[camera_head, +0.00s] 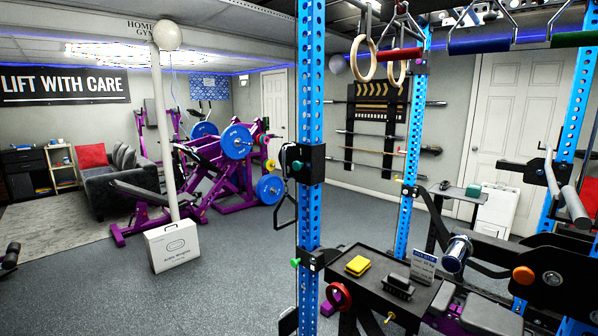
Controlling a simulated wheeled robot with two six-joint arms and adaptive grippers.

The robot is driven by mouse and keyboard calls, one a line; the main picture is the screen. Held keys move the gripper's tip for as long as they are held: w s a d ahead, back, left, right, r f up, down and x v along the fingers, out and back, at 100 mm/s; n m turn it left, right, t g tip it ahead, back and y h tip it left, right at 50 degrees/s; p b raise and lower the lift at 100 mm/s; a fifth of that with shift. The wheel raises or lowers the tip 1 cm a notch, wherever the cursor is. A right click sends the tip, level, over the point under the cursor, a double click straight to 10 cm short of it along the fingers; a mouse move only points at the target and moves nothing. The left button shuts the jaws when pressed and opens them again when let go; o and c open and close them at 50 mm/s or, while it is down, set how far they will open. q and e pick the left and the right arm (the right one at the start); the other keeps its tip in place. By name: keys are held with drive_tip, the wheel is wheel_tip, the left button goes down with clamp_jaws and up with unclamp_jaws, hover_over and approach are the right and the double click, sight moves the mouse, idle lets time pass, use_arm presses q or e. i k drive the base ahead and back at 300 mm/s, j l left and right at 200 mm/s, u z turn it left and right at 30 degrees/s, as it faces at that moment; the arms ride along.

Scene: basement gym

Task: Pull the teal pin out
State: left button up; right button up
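A small teal knob (297,165), which looks like the head of the teal pin, sits on a black block (309,165) on the near blue upright (311,80). The pin's shaft is not visible, hidden by the block. A brighter green knob (295,262) sticks out to the left of a lower bracket on the same upright. Neither of my grippers shows in the head view, so nothing of mine is seen at the pin.
Gymnastic rings (363,58) hang above. Open floor (235,265) lies left of the upright, beyond it a white box (173,246).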

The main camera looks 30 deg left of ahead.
sight(297, 166)
drive_tip(key=j, duration=0.4)
drive_tip(key=i+j+u, duration=0.1)
drive_tip(key=j, duration=0.3)
drive_tip(key=i+j, duration=0.1)
drive_tip(key=j, duration=0.35)
drive_tip(key=i+j+u, duration=0.1)
drive_tip(key=j, duration=0.3)
drive_tip(key=i+j, duration=0.1)
drive_tip(key=j, duration=0.3)
drive_tip(key=i+j+u, duration=0.1)
drive_tip(key=j, duration=0.3)
